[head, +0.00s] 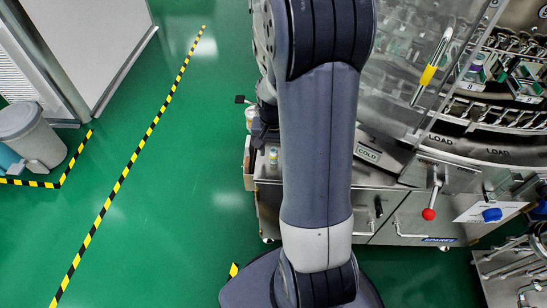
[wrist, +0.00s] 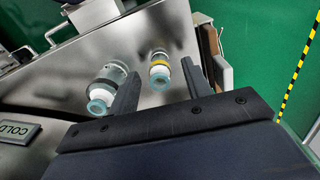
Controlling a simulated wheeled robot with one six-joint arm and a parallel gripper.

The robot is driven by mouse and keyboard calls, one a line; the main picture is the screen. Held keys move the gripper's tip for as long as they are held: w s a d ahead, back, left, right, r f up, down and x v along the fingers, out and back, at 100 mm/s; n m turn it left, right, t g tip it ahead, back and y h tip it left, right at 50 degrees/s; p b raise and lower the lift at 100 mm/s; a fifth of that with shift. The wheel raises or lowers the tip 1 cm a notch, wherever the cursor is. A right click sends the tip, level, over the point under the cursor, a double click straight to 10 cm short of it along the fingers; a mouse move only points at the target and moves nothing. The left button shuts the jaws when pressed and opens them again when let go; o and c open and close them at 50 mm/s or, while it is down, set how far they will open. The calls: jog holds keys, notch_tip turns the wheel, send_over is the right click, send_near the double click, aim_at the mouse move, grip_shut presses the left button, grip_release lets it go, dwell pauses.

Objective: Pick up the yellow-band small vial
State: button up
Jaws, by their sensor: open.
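The yellow-band small vial (wrist: 160,72) stands on a steel surface in the wrist view, with a clear body, a yellow band and a pale blue-white cap. My gripper (wrist: 168,54) is open, and the vial shows in the gap between its two fingers. No contact with either finger shows. In the head view a small vial (head: 273,156) shows on the steel top beside my arm, and my arm hides most of that area.
A COLD label (wrist: 17,131) marks the steel surface at left. A tan box-like edge (wrist: 213,58) lies right of the vials, by the green floor. The washer's clear cover (head: 408,75) and red-knobbed lever (head: 429,213) are right of my arm. Open floor lies left.

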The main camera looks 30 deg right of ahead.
notch_tip(320, 180, down, 2)
jog(key=shift+f, duration=0.1)
